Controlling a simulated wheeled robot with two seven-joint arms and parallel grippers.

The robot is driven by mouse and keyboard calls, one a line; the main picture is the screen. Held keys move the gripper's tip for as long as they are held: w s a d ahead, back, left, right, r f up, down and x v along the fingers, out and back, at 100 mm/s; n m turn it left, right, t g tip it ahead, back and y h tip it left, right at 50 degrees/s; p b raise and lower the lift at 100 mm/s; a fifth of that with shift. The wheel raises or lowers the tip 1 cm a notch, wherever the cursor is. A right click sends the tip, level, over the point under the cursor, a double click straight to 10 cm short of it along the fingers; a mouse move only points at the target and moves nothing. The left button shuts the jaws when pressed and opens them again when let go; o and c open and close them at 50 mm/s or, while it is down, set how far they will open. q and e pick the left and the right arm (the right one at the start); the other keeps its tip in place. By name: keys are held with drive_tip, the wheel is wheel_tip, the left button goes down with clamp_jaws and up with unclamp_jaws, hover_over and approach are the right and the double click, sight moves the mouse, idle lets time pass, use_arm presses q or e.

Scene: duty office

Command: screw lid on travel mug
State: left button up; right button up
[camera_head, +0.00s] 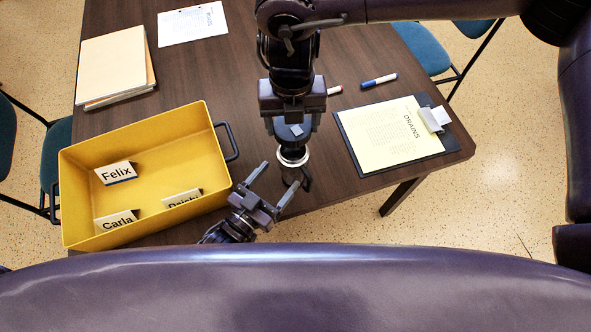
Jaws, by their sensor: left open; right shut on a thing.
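The travel mug (293,157) stands upright near the front edge of the table, its pale metallic rim showing and a dark handle (306,180) toward the lower right. My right gripper (292,124) reaches down from above and is shut on the dark lid (294,135), directly over the mug's top. I cannot tell whether the lid touches the rim. My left gripper (281,174) is open just left of and below the mug, its two fingers pointing at the mug body. The lower mug is partly hidden.
A yellow bin (150,138) with name cards Felix, Carla and a partly hidden one stands left. Folders (113,65) and a paper (192,23) lie farther back.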

sight(300, 151)
use_arm(q)
drive_tip(key=x, duration=0.8)
drive_tip(key=shift+w+d, duration=0.15)
drive_tip(key=shift+w, duration=0.05)
drive_tip(key=shift+c, duration=0.3)
drive_tip(key=c, duration=1.1)
use_arm(e)
drive_tip(key=shift+f, duration=2.55)
drive_tip(key=shift+f, duration=0.85)
use_arm(q)
drive_tip(key=shift+f, duration=0.1)
use_arm(e)
drive_tip(key=shift+f, duration=0.6)
